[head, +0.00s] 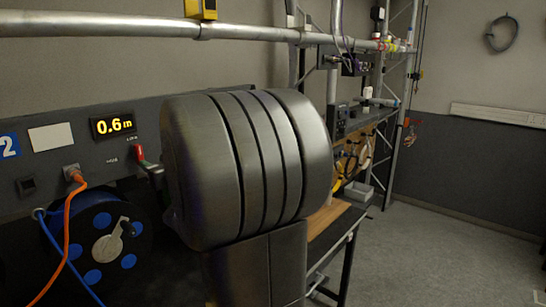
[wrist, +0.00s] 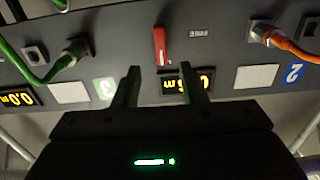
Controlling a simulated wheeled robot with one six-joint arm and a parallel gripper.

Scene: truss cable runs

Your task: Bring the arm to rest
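My gripper (wrist: 158,69) shows in the wrist view with its two dark fingers apart and nothing between them. A red lever (wrist: 160,46) on the grey panel lies just past the fingertips, in line with the gap. I cannot tell whether a finger touches it. In the head view the red lever (head: 139,153) stands beside the yellow display reading 0.6 m (head: 114,126). There, my large grey arm links fill the middle and hide most of my gripper.
A blue-spotted cable reel (head: 100,245) hangs at the lower left, near an orange cable (head: 68,222). A horizontal truss pipe (head: 130,27) runs above my arm. A wooden bench (head: 327,216) stands behind it. Floor (head: 430,250) at the right is clear. A green cable (wrist: 40,78) plugs into the panel.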

